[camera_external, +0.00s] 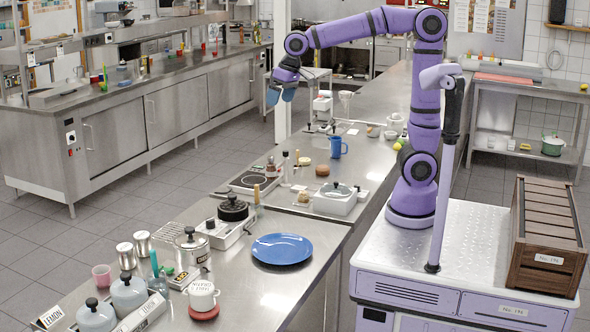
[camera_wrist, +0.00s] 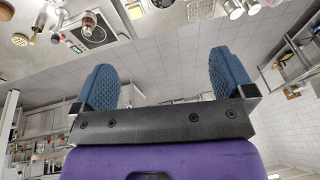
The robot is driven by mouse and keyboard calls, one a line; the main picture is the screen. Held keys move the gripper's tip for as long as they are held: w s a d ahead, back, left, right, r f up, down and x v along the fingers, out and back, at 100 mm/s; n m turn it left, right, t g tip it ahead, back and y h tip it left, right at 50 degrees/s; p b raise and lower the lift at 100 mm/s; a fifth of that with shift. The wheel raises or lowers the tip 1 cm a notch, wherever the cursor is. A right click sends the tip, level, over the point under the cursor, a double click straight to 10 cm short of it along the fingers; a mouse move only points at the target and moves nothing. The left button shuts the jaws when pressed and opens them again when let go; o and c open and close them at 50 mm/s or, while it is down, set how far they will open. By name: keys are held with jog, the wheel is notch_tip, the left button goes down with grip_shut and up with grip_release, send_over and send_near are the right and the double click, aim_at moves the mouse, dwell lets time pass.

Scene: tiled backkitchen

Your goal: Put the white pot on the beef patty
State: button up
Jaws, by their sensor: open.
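A brown round disc (camera_external: 322,170), which looks like a beef patty, lies on the far counter section. My gripper (camera_external: 281,94) is high above the counter's far part, away from both. In the wrist view my gripper (camera_wrist: 161,80) has its two blue fingers wide apart with nothing between them.
A blue plate (camera_external: 282,249) lies right of the pot. Grey canisters (camera_external: 128,293), a steel pot (camera_external: 192,250) and a black pot (camera_external: 233,209) crowd the near counter. A blue mug (camera_external: 337,147) and a lidded square pan (camera_external: 336,201) stand farther back.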

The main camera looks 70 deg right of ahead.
jog(key=s+d+f+t, duration=0.1)
jog(key=s+d+f, duration=0.1)
jog(key=s+d, duration=0.6)
jog(key=s+d+f+t+h, duration=0.1)
jog(key=s+d+f, duration=0.2)
jog(key=s+d, duration=0.6)
jog(key=s, duration=0.5)
jog(key=shift+d+f, duration=0.25)
jog(key=shift+f, duration=0.1)
